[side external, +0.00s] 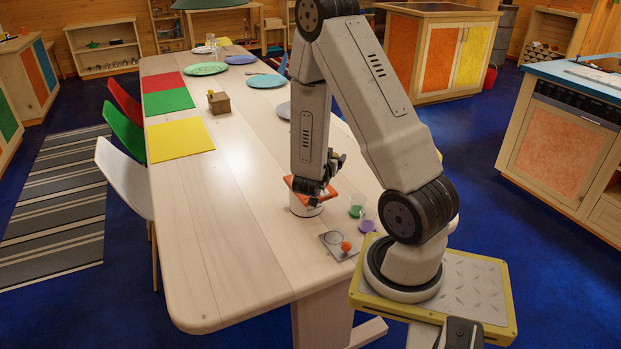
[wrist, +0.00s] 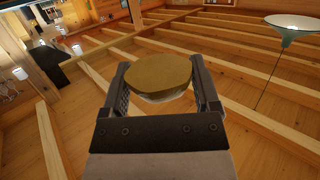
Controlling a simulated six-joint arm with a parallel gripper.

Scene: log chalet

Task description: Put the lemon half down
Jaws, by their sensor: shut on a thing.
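The lemon half (wrist: 157,73) is in the wrist view, with a dull yellow, broad flat face and a paler underside. My gripper (wrist: 159,80) has one finger on each side of it and is shut on it. Ceiling beams fill the background of that view, with no table surface behind the lemon half. In the side external view, the end of my arm is low over the right part of the table, and I cannot make out the lemon half there.
The pale wooden table (side external: 230,240) has a wide clear middle and front. A small grey plate with an orange ball (side external: 346,246), a green disc (side external: 356,212) and a purple disc (side external: 365,227) lie near its right edge. A yellow mat (side external: 180,139) and small wooden box (side external: 219,104) are farther left.

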